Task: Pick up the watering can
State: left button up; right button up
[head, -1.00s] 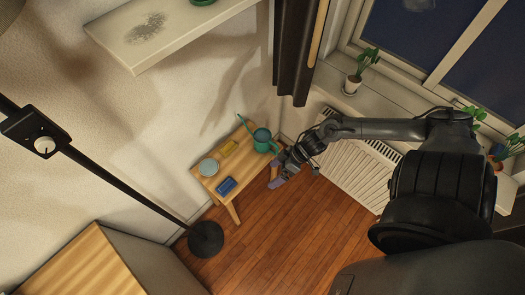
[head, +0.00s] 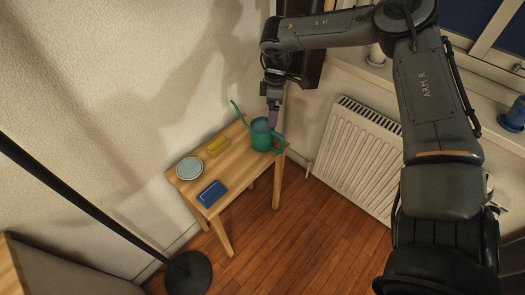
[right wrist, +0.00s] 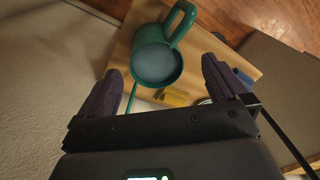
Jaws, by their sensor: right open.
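The green watering can (head: 262,138) stands upright at the far right corner of a small wooden table (head: 236,165). Its spout points up to the left and its handle is on the right. My right gripper (head: 273,118) is just above the can's rim, pointing down. In the right wrist view the open purple fingers (right wrist: 163,86) are spread on either side of the can (right wrist: 157,62), with nothing held. I cannot tell whether a finger touches the can. The left gripper is not in view.
The table also holds a pale round dish (head: 189,168), a yellow block (head: 219,146) and a blue box (head: 212,194). Walls close in behind the table. A white radiator (head: 355,150) is to the right, and a lamp base (head: 188,273) stands on the floor at lower left.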

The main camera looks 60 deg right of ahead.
aim_at(263, 125)
jog(key=w+f+b, duration=0.1)
jog(key=w+a+f+h+b, duration=0.1)
jog(key=w+b, duration=0.1)
jog(key=shift+a+f+n, duration=0.15)
jog(key=shift+n, duration=0.15)
notch_tip(263, 125, down, 5)
jog(key=b, duration=0.2)
jog(key=shift+r+b, duration=0.2)
jog(key=shift+b, duration=0.1)
jog(key=shift+f+b, duration=1.25)
jog(key=shift+f, duration=1.65)
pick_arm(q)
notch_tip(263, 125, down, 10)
pick_arm(e)
jog(key=shift+c, duration=0.2)
jog(key=c, duration=1)
jog(key=shift+r, duration=0.1)
jog(key=shift+c, duration=0.5)
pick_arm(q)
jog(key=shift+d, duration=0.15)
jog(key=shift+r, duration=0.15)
pick_arm(e)
jog(key=shift+r, duration=0.15)
